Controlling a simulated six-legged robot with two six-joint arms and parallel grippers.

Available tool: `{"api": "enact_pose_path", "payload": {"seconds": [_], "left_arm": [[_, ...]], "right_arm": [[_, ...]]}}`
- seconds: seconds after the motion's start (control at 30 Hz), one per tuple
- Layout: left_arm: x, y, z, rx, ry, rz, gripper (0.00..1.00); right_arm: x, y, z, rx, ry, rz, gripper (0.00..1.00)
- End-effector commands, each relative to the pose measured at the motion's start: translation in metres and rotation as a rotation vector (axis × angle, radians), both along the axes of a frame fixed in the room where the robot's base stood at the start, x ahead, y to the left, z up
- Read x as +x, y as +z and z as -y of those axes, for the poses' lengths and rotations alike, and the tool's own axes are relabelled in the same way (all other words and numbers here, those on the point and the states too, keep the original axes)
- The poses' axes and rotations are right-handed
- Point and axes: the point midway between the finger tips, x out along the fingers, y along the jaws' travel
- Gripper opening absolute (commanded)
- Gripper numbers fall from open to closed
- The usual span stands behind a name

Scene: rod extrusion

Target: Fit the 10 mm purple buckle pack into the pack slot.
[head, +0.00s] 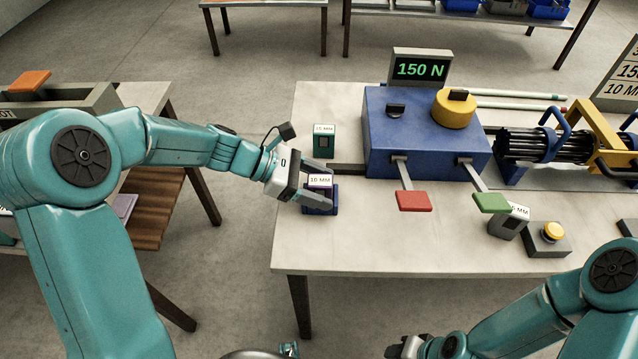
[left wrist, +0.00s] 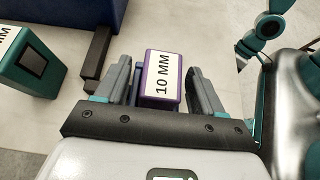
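In the left wrist view the pack (left wrist: 161,73) sits between the two fingers (left wrist: 155,88), with a visible gap on the left and a narrow one on the right, so the gripper is open. My right gripper (head: 403,348) is at the bottom edge, partly cut off. I cannot tell for certain which part is the pack slot; a grey fixture (head: 95,102) on the left bench carries a cut-off label ending "OT".
A teal pack (head: 324,142) stands behind the purple one. A dark bar (head: 355,170) runs out from the blue machine (head: 410,135), which has red (head: 413,201) and green (head: 492,203) pedals. A grey pack (head: 508,223) is at right. The table's front left is clear.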

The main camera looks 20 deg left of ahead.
Motion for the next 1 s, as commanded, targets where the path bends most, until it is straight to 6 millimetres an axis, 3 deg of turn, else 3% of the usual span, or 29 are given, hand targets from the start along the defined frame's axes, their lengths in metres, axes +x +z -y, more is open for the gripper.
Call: {"api": "enact_pose_path", "payload": {"seconds": [0.17, 0.63, 1.0], "left_arm": [[-0.001, 0.007, -0.006, 0.000, 0.003, 0.001, 0.68], [-0.024, 0.055, -0.087, 0.000, 0.005, 0.002, 0.68], [-0.029, 0.063, -0.100, 0.000, 0.000, 0.000, 0.68]], "right_arm": [[0.000, 0.003, 0.000, 0.000, 0.000, 0.000, 0.43], [0.000, 0.013, 0.000, 0.000, 0.000, 0.000, 0.43], [0.000, 0.014, 0.000, 0.000, 0.000, 0.000, 0.43]]}}
